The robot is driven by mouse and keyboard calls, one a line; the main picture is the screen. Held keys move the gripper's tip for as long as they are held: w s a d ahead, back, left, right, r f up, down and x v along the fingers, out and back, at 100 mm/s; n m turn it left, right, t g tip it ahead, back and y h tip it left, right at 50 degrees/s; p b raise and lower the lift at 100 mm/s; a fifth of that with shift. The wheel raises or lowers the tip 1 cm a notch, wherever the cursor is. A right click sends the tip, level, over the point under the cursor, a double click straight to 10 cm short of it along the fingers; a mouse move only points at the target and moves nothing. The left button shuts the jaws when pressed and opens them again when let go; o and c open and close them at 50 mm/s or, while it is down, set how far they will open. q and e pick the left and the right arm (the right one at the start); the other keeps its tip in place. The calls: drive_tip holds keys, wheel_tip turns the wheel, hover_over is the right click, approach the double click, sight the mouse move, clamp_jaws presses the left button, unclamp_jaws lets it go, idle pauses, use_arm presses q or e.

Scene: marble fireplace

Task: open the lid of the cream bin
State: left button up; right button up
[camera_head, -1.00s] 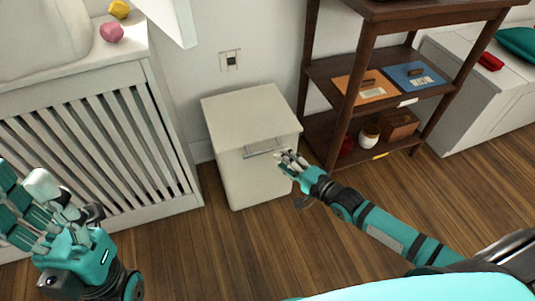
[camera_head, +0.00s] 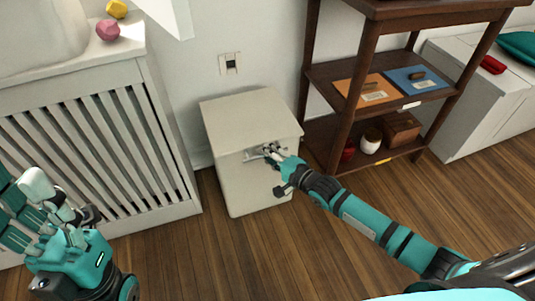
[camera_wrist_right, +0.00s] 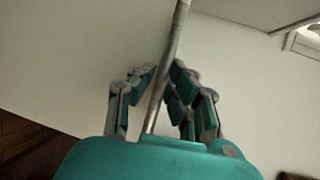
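The cream bin (camera_head: 255,185) stands on the floor against the wall, its lid (camera_head: 250,113) lying flat and closed. A grey bar handle (camera_head: 250,156) is on its front, just below the lid. My right gripper (camera_head: 270,151) is at this handle. In the right wrist view the handle (camera_wrist_right: 176,38) runs between the fingers of my right gripper (camera_wrist_right: 164,72), fingertips close on both sides; I cannot tell whether they press on it. My left gripper (camera_head: 45,205) is at the lower left, fingers spread and empty, away from the bin.
A white slatted radiator cover (camera_head: 95,65) stands left of the bin, with a pink object (camera_head: 108,30) and a yellow object (camera_head: 116,9) on top. A dark wooden shelf (camera_head: 345,120) stands close on the right. The wooden floor (camera_head: 225,260) before the bin is clear.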

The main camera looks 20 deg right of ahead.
clamp_jaws()
